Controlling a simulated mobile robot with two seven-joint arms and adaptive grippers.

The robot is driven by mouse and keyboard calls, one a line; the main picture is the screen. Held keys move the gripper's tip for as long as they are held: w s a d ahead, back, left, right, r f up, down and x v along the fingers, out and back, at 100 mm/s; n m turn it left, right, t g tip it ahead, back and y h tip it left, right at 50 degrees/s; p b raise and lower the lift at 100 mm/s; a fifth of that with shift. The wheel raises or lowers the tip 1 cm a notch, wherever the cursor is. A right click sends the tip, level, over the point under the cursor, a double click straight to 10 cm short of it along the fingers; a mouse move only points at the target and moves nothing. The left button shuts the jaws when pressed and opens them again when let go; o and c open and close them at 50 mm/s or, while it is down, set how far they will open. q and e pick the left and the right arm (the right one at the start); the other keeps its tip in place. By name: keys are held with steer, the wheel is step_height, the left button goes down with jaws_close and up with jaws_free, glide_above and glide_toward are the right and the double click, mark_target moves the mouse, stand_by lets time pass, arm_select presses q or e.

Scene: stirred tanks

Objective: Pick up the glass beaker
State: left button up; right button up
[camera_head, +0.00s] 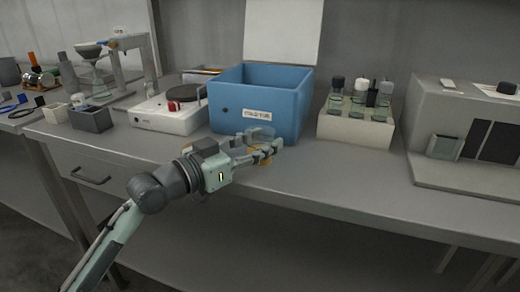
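A clear glass beaker (262,132) shows faintly on the bench in front of the blue bin; its outline is hard to make out. My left gripper (264,149) is at the beaker, low over the bench near its front edge. Its fingers point right and are spread apart, with the glass between or just behind them. I cannot tell whether the fingers touch the glass. The gripper hides the beaker's lower part. My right gripper is not in view.
The blue bin (232,112) stands close behind the beaker. A white hotplate (165,118) is to its left, and a white rack (352,128) with several capped bottles is to its right. A grey instrument (440,108) stands far right. The front strip of the bench (340,185) is clear.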

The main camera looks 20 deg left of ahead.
arm_select(q)
steer(key=c, duration=0.6)
steer(key=shift+r, duration=0.15)
steer(key=shift+r, duration=0.25)
step_height(320, 180, up, 4)
steer(key=shift+f+p, duration=0.1)
steer(key=shift+p, duration=0.2)
steer(key=shift+a+r+b, duration=0.25)
steer(key=shift+a+b, duration=0.05)
steer(key=shift+a, duration=0.65)
steer(key=a+r, duration=0.2)
steer(key=a, duration=0.1)
steer(key=a+r+b, duration=0.1)
steer(key=a+r, duration=0.1)
steer(key=a, duration=0.1)
steer(key=a+r, duration=0.2)
steer(key=a, duration=0.1)
steer(key=shift+s+a+b, duration=0.15)
steer(key=shift+a+b, duration=0.15)
steer(key=shift+a, duration=0.1)
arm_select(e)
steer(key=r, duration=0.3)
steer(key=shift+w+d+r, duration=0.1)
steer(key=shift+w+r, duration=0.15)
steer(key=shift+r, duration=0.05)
